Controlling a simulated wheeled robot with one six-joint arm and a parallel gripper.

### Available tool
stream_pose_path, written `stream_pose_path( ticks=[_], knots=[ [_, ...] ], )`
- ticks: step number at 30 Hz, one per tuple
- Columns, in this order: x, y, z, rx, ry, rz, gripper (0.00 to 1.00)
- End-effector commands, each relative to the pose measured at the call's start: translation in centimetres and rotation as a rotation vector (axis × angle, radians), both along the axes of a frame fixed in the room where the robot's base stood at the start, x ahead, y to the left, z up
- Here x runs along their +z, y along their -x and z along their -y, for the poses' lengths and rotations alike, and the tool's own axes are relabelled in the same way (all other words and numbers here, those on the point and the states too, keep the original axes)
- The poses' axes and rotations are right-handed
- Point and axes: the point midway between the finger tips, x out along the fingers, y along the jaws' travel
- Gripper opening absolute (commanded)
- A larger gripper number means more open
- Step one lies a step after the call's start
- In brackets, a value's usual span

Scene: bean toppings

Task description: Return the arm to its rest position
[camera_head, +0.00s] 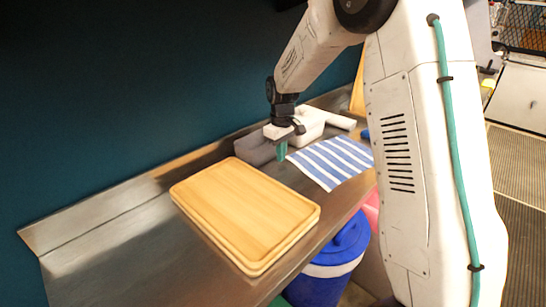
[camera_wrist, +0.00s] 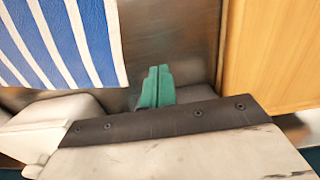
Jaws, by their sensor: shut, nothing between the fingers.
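My gripper (camera_head: 282,150) hangs from my white arm over the metal counter, between the wooden board and the striped cloth. Its green fingers point down and are together with nothing between them. In the wrist view the closed green fingers (camera_wrist: 157,86) show above the bare metal surface, with the cloth to the left and the board to the right. I cannot tell exactly how high the fingertips are above the counter.
A wooden cutting board (camera_head: 245,208) lies on the metal counter (camera_head: 120,240). A blue-and-white striped cloth (camera_head: 332,160) lies behind it. A blue bin (camera_head: 342,250) stands below the counter.

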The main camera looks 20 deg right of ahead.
Motion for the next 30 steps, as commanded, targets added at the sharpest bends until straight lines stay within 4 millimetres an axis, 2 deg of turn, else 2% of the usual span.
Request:
stream_pose_path(
  ticks=[1, 3, 9, 15, 22, 23, 26, 30],
  knots=[
    [1.4, -0.1, -0.2, 0.002, 0.001, 0.005, 0.00],
    [3.0, -0.2, -0.7, 0.009, 0.000, 0.004, 0.00],
    [6.5, -0.2, -1.2, 0.015, 0.001, 0.001, 0.00],
    [8.0, -0.1, -1.1, 0.013, 0.000, -0.001, 0.00],
    [8.1, 0.0, -0.9, -0.025, -0.001, -0.008, 0.00],
    [7.8, 0.5, -1.0, -0.046, -0.001, -0.021, 0.00],
    [6.5, 3.4, -1.2, -0.118, -0.002, -0.086, 0.00],
    [8.2, 8.9, -1.8, -0.210, 0.005, -0.123, 0.00]
  ],
)
